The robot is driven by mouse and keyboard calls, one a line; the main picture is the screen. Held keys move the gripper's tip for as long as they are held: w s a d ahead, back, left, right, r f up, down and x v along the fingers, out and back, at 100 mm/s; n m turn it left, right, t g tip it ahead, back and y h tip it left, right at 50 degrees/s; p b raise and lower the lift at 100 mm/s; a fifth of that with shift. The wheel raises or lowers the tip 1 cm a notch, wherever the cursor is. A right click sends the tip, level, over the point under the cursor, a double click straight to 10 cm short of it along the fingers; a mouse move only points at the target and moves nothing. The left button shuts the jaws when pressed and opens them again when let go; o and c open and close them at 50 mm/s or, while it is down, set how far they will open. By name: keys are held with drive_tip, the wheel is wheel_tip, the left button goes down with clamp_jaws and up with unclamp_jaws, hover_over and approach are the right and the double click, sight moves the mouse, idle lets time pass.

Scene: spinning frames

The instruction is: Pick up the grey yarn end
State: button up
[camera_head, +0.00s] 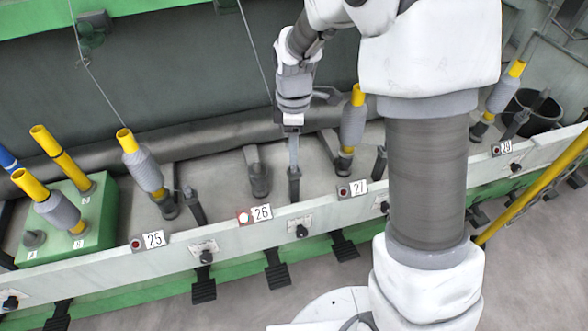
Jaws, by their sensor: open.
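A thin grey yarn (256,52) hangs from the top edge and slants down to the left side of my gripper, above position 26. Its lower end is not clearly visible by my gripper. My gripper (293,160) points down in front of the dark roller, over position 26. Its jaws are open, but they show nearly edge-on, so the gap between them is hard to see. I see no yarn between them.
Position 26 has a bare spindle (258,175) without a bobbin. Yarn bobbins stand at position 25 (142,168) and position 27 (352,125). A green box (105,225) with yellow tubes sits left. A dark bucket (535,108) stands right. A pale rail (325,213) runs along the front.

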sight(294, 168)
wheel_tip(294, 168, down, 5)
drive_tip(key=shift+s+f+b, duration=0.1)
drive_tip(key=shift+f+b, duration=0.05)
drive_tip(key=shift+b, duration=0.75)
clamp_jaws()
